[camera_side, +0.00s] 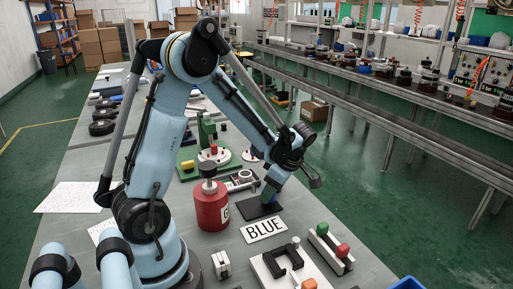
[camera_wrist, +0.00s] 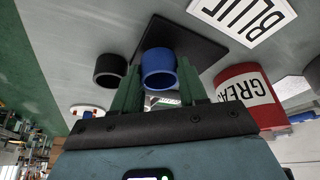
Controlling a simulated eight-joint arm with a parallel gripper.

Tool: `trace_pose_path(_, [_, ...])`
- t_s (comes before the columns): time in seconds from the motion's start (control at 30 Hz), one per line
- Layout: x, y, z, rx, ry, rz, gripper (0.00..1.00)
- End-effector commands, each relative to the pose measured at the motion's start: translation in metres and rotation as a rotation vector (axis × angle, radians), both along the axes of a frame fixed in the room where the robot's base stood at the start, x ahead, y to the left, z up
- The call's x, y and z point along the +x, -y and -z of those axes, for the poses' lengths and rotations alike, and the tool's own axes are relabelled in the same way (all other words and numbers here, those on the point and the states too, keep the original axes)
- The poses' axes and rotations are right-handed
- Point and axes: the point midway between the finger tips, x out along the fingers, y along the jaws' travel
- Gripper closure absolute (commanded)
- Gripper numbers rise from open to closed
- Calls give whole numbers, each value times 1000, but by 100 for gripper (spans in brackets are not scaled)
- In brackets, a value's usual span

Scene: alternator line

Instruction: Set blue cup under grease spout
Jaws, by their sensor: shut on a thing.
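The blue cup (camera_wrist: 160,78) is between the two green fingers of my gripper (camera_wrist: 157,92), which is shut on it. In the side view the cup (camera_side: 268,193) is small and partly hidden by my gripper (camera_side: 273,178). It is at the black square pad (camera_side: 258,211); I cannot tell whether it touches the pad. The pad also shows in the wrist view (camera_wrist: 198,47). A red can (camera_side: 211,207) with a black top stands left of the pad in the side view. Its label, partly visible in the wrist view (camera_wrist: 248,92), begins "GREA". I cannot make out a spout.
A white card reading "BLUE" (camera_side: 264,230) lies in front of the pad. A black cup (camera_wrist: 110,69) stands beside the blue one in the wrist view. A white fixture with black clamps (camera_side: 283,264) and a block with green and red knobs (camera_side: 331,247) are nearer the front.

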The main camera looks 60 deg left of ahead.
Motion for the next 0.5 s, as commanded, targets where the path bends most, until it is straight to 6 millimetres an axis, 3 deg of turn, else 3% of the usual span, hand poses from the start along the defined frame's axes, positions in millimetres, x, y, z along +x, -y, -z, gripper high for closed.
trace_pose_path(0.1, [0, 0, 8, 0, 0, 0, 86])
trace_pose_path(0.47, [0, 0, 11, 0, 0, 0, 86])
trace_pose_path(0.5, [0, 0, 12, 0, 0, 0, 56])
